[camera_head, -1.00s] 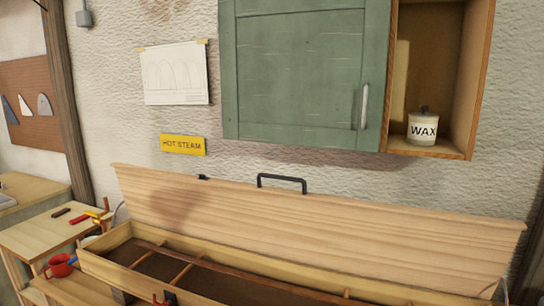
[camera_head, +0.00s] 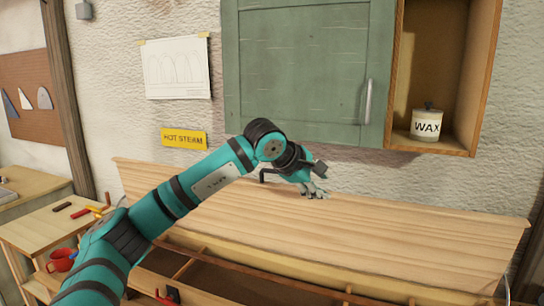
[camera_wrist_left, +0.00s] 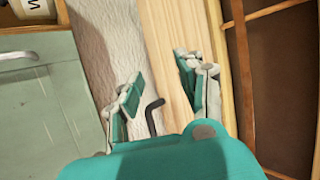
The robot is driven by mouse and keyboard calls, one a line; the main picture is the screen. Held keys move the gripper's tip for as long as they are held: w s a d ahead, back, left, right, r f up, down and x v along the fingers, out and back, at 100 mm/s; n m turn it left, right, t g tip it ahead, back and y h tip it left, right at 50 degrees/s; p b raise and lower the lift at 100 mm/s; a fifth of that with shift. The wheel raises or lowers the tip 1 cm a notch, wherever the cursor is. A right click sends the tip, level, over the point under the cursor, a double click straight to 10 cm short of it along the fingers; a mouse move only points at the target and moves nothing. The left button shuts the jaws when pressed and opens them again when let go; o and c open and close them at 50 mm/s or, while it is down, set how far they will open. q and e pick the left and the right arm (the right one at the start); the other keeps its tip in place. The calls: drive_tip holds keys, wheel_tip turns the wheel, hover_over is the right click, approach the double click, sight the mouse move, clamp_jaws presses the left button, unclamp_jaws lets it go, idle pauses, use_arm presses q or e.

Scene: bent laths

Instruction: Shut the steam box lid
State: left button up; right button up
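The steam box lid (camera_head: 390,235) is a long pale wooden board standing open, leaned back toward the wall behind the box (camera_head: 270,265). Its black bar handle (camera_head: 264,175) is at the top edge, partly hidden by my left gripper (camera_head: 316,191). My left gripper is open, fingers spread, beside the handle and over the lid's upper edge. In the left wrist view, part of the black handle (camera_wrist_left: 153,115) shows between the open fingers (camera_wrist_left: 158,68), its rest hidden by the gripper body. I cannot tell whether they touch. My right gripper is out of view.
A green cabinet (camera_head: 300,70) hangs on the wall above, with a wax jar (camera_head: 427,124) on the open shelf at its right. A yellow HOT STEAM sign (camera_head: 184,139) is on the wall.

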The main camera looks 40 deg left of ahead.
use_arm(q)
drive_tip(key=s+a+r+n+y, duration=0.15)
drive_tip(key=a+r+y, duration=0.35)
drive_tip(key=a, duration=0.7)
drive_tip(key=shift+s+f+x, duration=0.1)
drive_tip(key=shift+f+x, duration=0.05)
drive_tip(key=shift+x, duration=2.55)
drive_tip(key=shift+s+f+x, duration=0.15)
drive_tip(key=shift+x, duration=2.6)
